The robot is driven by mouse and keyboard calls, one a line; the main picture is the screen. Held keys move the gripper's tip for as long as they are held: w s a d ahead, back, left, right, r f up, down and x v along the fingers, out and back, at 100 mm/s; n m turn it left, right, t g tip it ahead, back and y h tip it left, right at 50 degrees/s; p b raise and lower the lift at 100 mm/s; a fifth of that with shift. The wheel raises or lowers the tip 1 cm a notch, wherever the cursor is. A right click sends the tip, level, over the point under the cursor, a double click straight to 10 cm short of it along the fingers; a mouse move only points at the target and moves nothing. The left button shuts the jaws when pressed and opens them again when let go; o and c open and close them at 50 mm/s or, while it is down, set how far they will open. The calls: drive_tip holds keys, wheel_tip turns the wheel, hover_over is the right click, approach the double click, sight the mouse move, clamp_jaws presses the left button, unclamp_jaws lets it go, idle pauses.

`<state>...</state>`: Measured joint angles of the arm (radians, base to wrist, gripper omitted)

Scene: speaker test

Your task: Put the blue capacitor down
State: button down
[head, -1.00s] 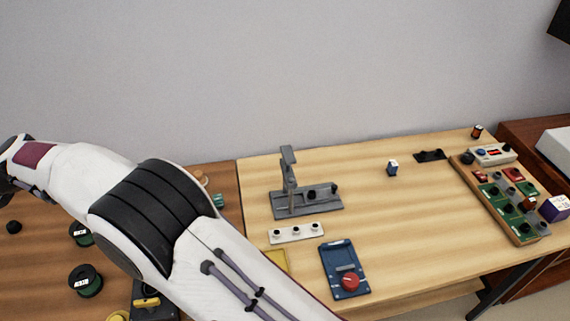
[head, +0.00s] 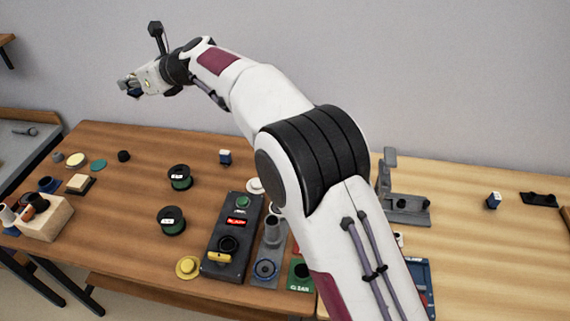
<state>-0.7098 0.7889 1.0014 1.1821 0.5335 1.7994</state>
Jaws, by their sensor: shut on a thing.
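My gripper (head: 130,91) is at the upper left, raised above the back left part of the brown table. It is shut on a small dark blue thing, which looks like the blue capacitor (head: 134,94); the fingers hide most of it. A similar small blue and white part (head: 225,157) stands upright on the brown table, right of and below my gripper. Another blue and white part (head: 494,200) stands on the light table at the right.
Green-and-black spools (head: 180,177) and a dark control panel (head: 232,238) stand on the brown table (head: 120,225). A wooden block with several parts (head: 45,216) is at its left. Bare wood lies left of the spools. My arm hides part of both tables.

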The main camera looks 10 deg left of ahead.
drive_tip(key=w+d+m+t+h, duration=0.2)
drive_tip(key=w+d, duration=0.6)
drive_tip(key=d, duration=0.5)
drive_tip(key=w+d+m+t+h, duration=0.1)
drive_tip(key=w+d+m+t, duration=0.15)
drive_tip(key=w+d, duration=0.8)
drive_tip(key=w+d+m+t+h, duration=0.25)
drive_tip(key=w+d, duration=0.25)
drive_tip(key=d, duration=1.1)
drive_tip(key=w+d+m+h, duration=0.1)
drive_tip(key=d, duration=0.7)
drive_tip(key=w+d+m+t+h, duration=0.1)
drive_tip(key=d, duration=0.6)
drive_tip(key=w+d+m+h, duration=0.1)
drive_tip(key=d, duration=0.7)
drive_tip(key=shift+d+r+m+t, duration=0.15)
drive_tip(key=shift+d+m+t, duration=0.15)
drive_tip(key=shift+d, duration=0.05)
drive_tip(key=s+d+m+h, duration=0.2)
drive_tip(key=d, duration=0.9)
drive_tip(key=s+d+m+h, duration=0.2)
drive_tip(key=d, duration=1)
wheel_tip(320, 180, down, 23)
drive_tip(key=shift+a+t, duration=0.2)
drive_tip(key=shift+t, duration=0.1)
drive_tip(key=shift+s, duration=0.1)
drive_tip(key=shift+f, duration=3.2)
